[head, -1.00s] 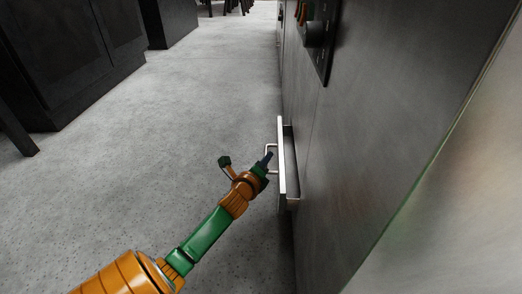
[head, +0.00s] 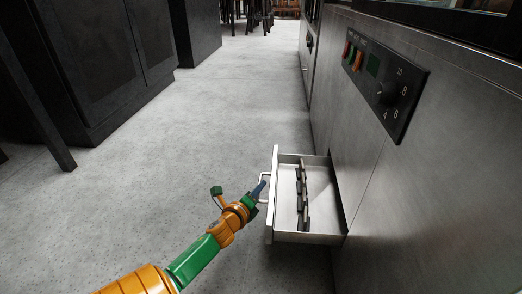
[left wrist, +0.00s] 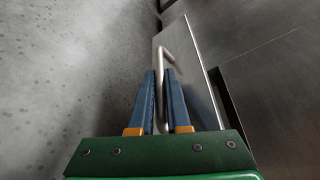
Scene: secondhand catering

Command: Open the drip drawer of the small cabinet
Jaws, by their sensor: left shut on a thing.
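The drip drawer (head: 318,222) juts out of the steel cabinet (head: 352,162), well open, with its inside showing in the head view. Its front panel faces left and carries a bar handle (head: 263,178). My left gripper (head: 260,188) is shut on that handle. In the left wrist view, the blue fingers of the gripper (left wrist: 166,100) stand on either side of the handle bar (left wrist: 165,62), beside the drawer front (left wrist: 196,75). My right gripper is not in view.
Dark rods or fittings (head: 302,195) lie inside the drawer. A control panel (head: 385,85) with a knob is on the cabinet face above. Dark cabinets (head: 105,60) stand at the left. The grey floor (head: 215,110) between is clear.

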